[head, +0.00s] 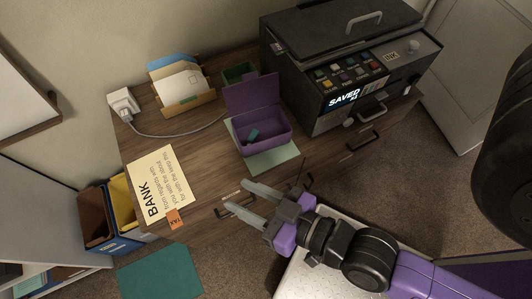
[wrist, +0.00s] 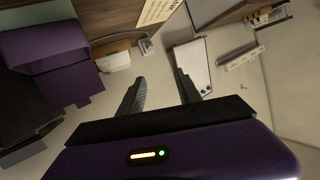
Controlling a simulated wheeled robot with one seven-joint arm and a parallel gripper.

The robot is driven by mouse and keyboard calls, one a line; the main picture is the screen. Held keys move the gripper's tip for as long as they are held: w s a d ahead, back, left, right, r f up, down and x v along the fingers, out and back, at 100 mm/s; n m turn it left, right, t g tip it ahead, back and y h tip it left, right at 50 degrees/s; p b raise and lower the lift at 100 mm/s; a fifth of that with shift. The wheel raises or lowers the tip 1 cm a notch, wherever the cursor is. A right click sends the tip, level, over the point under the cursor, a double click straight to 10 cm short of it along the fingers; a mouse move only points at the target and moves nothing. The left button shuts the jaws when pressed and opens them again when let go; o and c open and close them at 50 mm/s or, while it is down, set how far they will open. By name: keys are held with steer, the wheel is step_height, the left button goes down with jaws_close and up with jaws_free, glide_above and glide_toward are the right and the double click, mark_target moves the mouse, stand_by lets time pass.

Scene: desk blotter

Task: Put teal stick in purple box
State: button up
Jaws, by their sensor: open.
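The purple box (head: 268,144) stands with its lid raised on the desk, on a pale green sheet. The teal stick (head: 253,134) lies inside the box, near its left side. My gripper (head: 233,198) is open and empty, in front of the desk's front edge and apart from the box. In the wrist view my gripper (wrist: 160,90) shows its two fingers spread with nothing between them. The purple box (wrist: 45,48) also shows at the upper left there. The stick cannot be made out in the wrist view.
A black printer (head: 325,70) stands right of the box. A letter holder (head: 182,88) and a plug adapter (head: 123,102) with a cable are at the back left. A BANK letter (head: 158,182) lies at the front left. Drawer handles jut from the desk front.

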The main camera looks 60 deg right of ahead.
steer(key=s+d+r+n, duration=0.2)
steer(key=s+d, duration=0.3)
steer(key=s, duration=0.3)
steer(key=shift+s+r+y, duration=0.3)
steer(key=shift+r, duration=0.1)
